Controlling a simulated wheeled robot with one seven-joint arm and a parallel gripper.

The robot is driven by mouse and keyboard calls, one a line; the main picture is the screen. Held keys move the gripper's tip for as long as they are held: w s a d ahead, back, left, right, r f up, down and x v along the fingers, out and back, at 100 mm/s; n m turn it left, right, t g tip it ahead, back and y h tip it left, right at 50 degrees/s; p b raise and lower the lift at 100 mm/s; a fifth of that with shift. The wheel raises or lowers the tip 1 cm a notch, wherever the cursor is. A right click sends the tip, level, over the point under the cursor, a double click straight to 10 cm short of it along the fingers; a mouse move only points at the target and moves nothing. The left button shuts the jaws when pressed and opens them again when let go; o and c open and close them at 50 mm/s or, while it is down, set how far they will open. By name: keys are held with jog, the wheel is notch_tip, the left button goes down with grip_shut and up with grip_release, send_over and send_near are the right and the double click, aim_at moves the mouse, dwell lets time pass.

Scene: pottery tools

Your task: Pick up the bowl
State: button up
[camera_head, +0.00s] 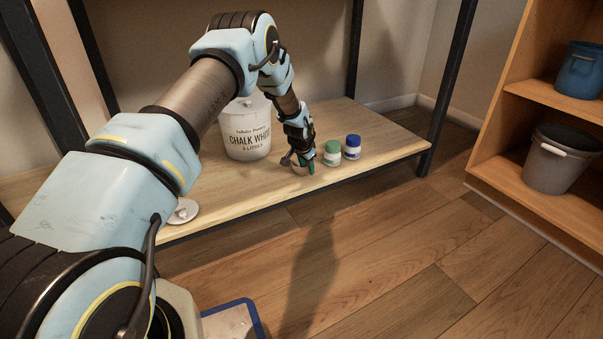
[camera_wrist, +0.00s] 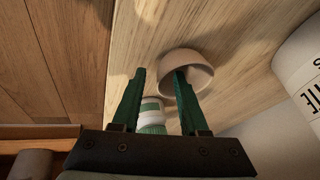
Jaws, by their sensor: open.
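The bowl (camera_wrist: 199,57) is small, beige and round, and stands on the wooden shelf board (camera_wrist: 235,30) in the wrist view. My gripper (camera_wrist: 159,72) is open above it. Its right finger reaches into the bowl's opening and its left finger is outside, so the bowl's left wall lies between them. Whether either finger touches the wall I cannot tell. In the head view my gripper (camera_head: 302,160) is low at the shelf's front part and hides most of the bowl (camera_head: 299,170).
A green-lidded jar (camera_head: 333,153) stands close right of my gripper, with a blue-lidded jar (camera_head: 352,147) beyond. A large white bucket (camera_head: 248,135) stands behind left. A small white dish (camera_head: 182,211) lies at the left. Shelves at right hold a grey bucket (camera_head: 556,165) and a blue bucket (camera_head: 580,75).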

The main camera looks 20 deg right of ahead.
jog(key=shift+w+d+f, duration=0.2)
jog(key=shift+f, duration=0.25)
grip_shut()
dwell(0.3)
